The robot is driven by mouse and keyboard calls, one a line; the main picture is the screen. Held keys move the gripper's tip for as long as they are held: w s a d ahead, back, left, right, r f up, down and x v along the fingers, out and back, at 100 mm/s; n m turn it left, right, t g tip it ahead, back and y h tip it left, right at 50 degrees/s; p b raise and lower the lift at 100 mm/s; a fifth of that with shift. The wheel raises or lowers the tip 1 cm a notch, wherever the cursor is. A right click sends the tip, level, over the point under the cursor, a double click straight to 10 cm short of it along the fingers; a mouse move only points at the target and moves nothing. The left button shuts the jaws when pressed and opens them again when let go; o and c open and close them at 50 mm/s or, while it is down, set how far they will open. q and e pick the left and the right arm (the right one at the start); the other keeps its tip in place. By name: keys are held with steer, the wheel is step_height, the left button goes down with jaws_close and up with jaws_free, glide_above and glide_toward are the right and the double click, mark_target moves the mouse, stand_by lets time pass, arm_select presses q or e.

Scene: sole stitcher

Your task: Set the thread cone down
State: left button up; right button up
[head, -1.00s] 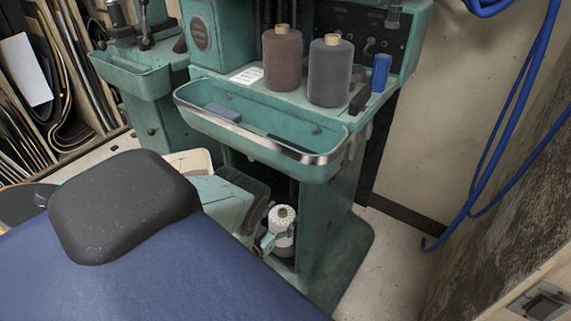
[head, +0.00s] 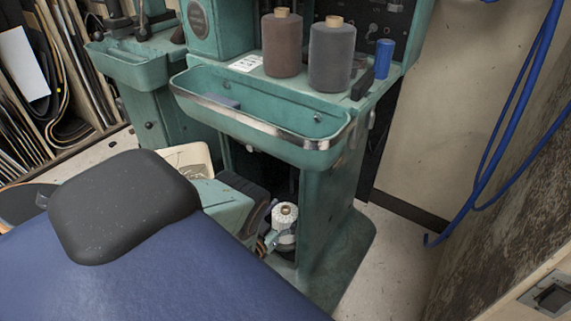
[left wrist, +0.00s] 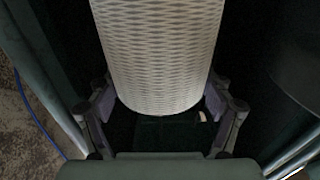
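A white thread cone (head: 285,216) with a tan core end shows low down in the head view, inside the dark opening of the teal machine's pedestal. My left gripper (head: 276,239) is at the cone's side there and partly covers it. In the left wrist view the cone (left wrist: 158,50) has a pale woven pattern and stands between the two fingers of my left gripper (left wrist: 160,108). The fingers press against both its sides. What lies under the cone is dark, and I cannot tell whether it touches a surface. My right gripper is not in view.
A teal tray (head: 255,128) juts out above the opening. A brown cone (head: 282,45), a grey cone (head: 331,55) and a blue cylinder (head: 384,58) stand on the shelf behind it. Blue hoses (head: 490,150) hang at the right. The floor (head: 385,260) right of the pedestal is clear.

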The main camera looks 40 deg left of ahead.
arm_select(q)
steer(key=shift+o, duration=0.3)
steer(key=shift+r, duration=0.1)
steer(key=shift+s+p, duration=0.2)
steer(key=shift+p, duration=0.15)
steer(key=s+d+p, duration=0.1)
steer(key=s+p, duration=0.2)
steer(key=s, duration=0.8)
steer(key=shift+s+d, duration=0.2)
steer(key=shift+s, duration=0.1)
